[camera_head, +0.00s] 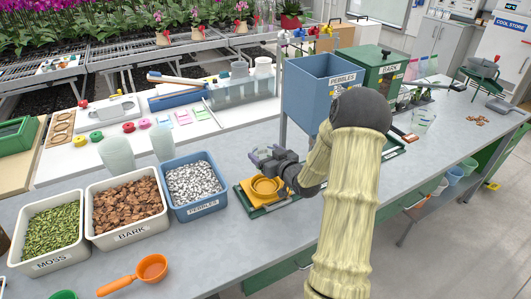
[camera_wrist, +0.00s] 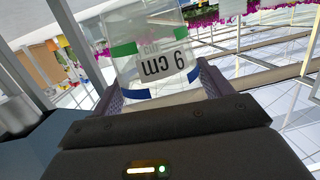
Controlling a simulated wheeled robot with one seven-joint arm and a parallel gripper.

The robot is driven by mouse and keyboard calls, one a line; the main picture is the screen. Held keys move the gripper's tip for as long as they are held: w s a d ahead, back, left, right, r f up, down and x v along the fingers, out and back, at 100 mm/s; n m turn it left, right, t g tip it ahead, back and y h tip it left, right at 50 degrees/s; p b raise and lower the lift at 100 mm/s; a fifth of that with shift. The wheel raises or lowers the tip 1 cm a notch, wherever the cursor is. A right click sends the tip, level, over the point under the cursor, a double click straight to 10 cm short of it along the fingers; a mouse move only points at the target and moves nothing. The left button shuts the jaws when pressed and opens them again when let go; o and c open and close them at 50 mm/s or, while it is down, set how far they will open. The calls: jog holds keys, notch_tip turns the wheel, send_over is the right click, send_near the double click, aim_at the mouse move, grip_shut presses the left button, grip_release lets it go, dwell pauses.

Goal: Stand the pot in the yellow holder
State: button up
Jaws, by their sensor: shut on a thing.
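The clear pot (camera_wrist: 150,60), with a "9 cm" label, a green band and a blue band, is between the two fingers of my gripper (camera_wrist: 155,88) in the wrist view. The label reads upside down there. In the head view my gripper (camera_head: 268,155) is just behind and above the yellow holder (camera_head: 264,188). The clear pot is hard to make out in that view. The yellow holder has a round ring and sits on a dark green tray on the bench. I cannot tell whether the pot touches the holder.
Left of the holder stand a blue pebbles tub (camera_head: 203,209), a bark tub (camera_head: 130,237) and a moss tub (camera_head: 48,259). An orange scoop (camera_head: 152,268) lies in front. A tall blue pebbles bin (camera_head: 310,95) stands behind my arm. The bench front near the holder is clear.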

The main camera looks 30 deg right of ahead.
jog(key=shift+f, duration=0.1)
jog(key=shift+f+b, duration=1.35)
jog(key=shift+f, duration=0.85)
jog(key=shift+f+b, duration=0.4)
jog(key=shift+b, duration=0.1)
jog(key=shift+f+b, duration=0.45)
jog(key=shift+b, duration=0.05)
jog(key=shift+f, duration=0.1)
jog(key=shift+f+b, duration=0.35)
jog(key=shift+b, duration=0.1)
jog(key=shift+s+d+r, duration=0.1)
jog(key=shift+s, duration=0.05)
jog(key=shift+f+b, duration=0.7)
jog(key=shift+f, duration=0.2)
